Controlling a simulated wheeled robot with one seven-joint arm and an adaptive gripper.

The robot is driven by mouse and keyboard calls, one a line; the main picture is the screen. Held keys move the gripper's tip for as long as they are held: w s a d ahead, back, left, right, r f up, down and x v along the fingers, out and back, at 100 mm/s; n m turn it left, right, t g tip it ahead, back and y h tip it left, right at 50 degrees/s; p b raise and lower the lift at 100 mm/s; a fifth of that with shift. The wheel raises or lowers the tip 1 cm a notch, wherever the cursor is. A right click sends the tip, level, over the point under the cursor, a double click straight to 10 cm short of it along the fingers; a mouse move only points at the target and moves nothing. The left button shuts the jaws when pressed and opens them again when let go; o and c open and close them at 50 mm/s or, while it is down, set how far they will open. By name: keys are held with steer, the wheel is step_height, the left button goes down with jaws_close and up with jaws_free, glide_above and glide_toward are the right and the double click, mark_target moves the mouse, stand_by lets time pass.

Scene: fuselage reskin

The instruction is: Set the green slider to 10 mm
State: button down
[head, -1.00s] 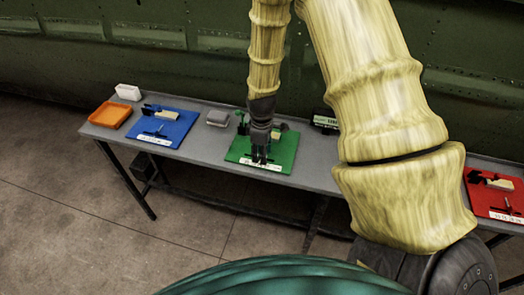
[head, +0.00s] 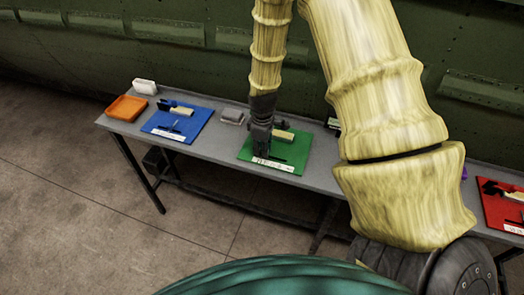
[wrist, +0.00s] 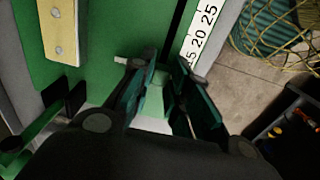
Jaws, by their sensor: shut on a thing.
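The green board (head: 297,158) lies on the grey table, with a white scale strip (head: 283,167) on its front edge. My gripper (head: 261,153) is low over the left part of the board. In the wrist view my gripper (wrist: 158,92) is shut on a pale green piece, the green slider (wrist: 154,103), mostly hidden by the fingers. The scale (wrist: 197,40) shows 20 and 25, with a 15 partly cut off beside the right finger. Lower marks are hidden. A dark slot (wrist: 177,22) runs beside the scale. I cannot read the slider's setting.
A wooden block (wrist: 60,30) with two screws is on the green board. A red board (head: 497,212) is at far right.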

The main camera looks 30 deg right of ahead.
steer(key=shift+w+a, duration=0.15)
steer(key=shift+w, duration=0.05)
steer(key=c, duration=1.4)
jaws_free()
steer(key=shift+w+a, duration=0.15)
steer(key=shift+o, duration=0.2)
steer(key=shift+d, duration=0.2)
steer(key=shift+r, duration=0.15)
step_height(320, 180, up, 12)
